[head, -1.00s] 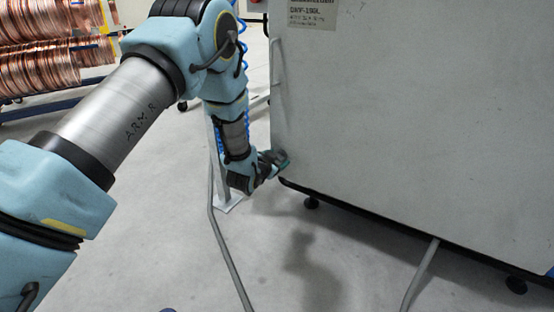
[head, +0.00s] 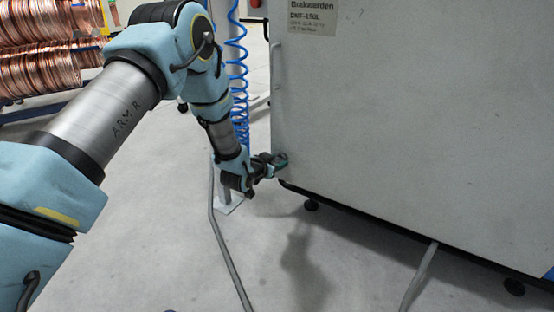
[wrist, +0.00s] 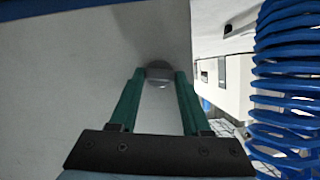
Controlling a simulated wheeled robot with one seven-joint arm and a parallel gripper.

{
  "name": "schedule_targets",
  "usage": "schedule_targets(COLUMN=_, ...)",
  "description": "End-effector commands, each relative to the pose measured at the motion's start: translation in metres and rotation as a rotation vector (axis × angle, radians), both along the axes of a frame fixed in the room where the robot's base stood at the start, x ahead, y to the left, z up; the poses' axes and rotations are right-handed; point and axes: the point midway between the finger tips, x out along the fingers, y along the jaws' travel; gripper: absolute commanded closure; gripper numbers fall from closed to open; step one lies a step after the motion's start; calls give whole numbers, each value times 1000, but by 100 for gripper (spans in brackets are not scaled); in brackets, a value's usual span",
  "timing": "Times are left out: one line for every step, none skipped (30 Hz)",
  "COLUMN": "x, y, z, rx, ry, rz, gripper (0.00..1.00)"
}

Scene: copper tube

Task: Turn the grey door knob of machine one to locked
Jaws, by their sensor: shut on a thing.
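The grey door knob (wrist: 158,72) is a small rounded piece on the pale machine panel, at the centre of the wrist view. My gripper (wrist: 160,78) has its two green fingers on either side of the knob and is shut on it. In the head view, my gripper (head: 281,160) is at the lower left edge of the white machine (head: 410,120). The knob is hidden behind the fingers there. I cannot read any locked or unlocked marking.
A blue coiled hose (head: 237,80) hangs behind my wrist, and it is close on the right in the wrist view (wrist: 285,75). A grey pipe (head: 222,245) runs along the floor. Copper coils (head: 45,70) are at the back left.

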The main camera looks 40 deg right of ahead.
Motion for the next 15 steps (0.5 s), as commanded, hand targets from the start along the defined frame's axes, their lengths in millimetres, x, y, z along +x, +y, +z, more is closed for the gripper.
schedule_targets(x=3, y=2, z=2, rx=-12, ry=48, rz=6, gripper=100)
schedule_targets(x=3, y=2, z=2, rx=-17, ry=75, rz=4, gripper=100)
schedule_targets(x=3, y=2, z=1, rx=-26, ry=108, rz=4, gripper=100)
schedule_targets(x=3, y=2, z=1, rx=-32, ry=130, rz=4, gripper=100)
schedule_targets(x=3, y=2, z=1, rx=-37, ry=147, rz=3, gripper=100)
schedule_targets(x=3, y=1, z=1, rx=-43, ry=166, rz=3, gripper=100)
schedule_targets(x=3, y=1, z=1, rx=-46, ry=177, rz=2, gripper=100)
schedule_targets(x=3, y=1, z=1, rx=-48, ry=185, rz=1, gripper=100)
schedule_targets(x=3, y=1, z=1, rx=-48, ry=191, rz=1, gripper=100)
schedule_targets(x=3, y=1, z=0, rx=-49, ry=193, rz=1, gripper=100)
schedule_targets(x=2, y=1, z=0, rx=-49, ry=194, rz=1, gripper=100)
schedule_targets(x=2, y=1, z=0, rx=-49, ry=194, rz=1, gripper=100)
schedule_targets(x=2, y=1, z=0, rx=-49, ry=193, rz=0, gripper=100)
schedule_targets(x=2, y=1, z=0, rx=-49, ry=193, rz=0, gripper=100)
schedule_targets(x=2, y=1, z=0, rx=-49, ry=193, rz=0, gripper=100)
